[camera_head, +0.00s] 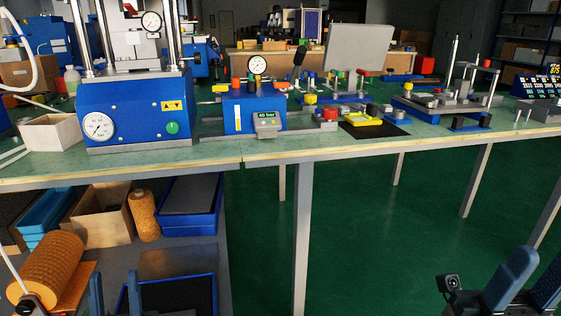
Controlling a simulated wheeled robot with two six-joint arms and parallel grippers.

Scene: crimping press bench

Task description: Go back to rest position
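My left gripper (115,296) is at the bottom left, below the bench top and in front of the lower shelf. Its two blue-grey fingers stand upright and apart, with nothing seen between them. My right gripper (535,277) is at the bottom right corner, over the green floor and clear of the bench. Its blue fingers are apart and look empty; the picture edge cuts them off. A small black camera (448,284) sits beside them. The rest of both arms is out of view.
The green bench top (215,156) carries a blue press (135,112) with a gauge, a smaller blue fixture (255,103) and a wooden box (50,133). An orange roll (48,268) and a blue bin (190,225) are on the lower shelf. Table legs (301,240) stand ahead; the floor between is open.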

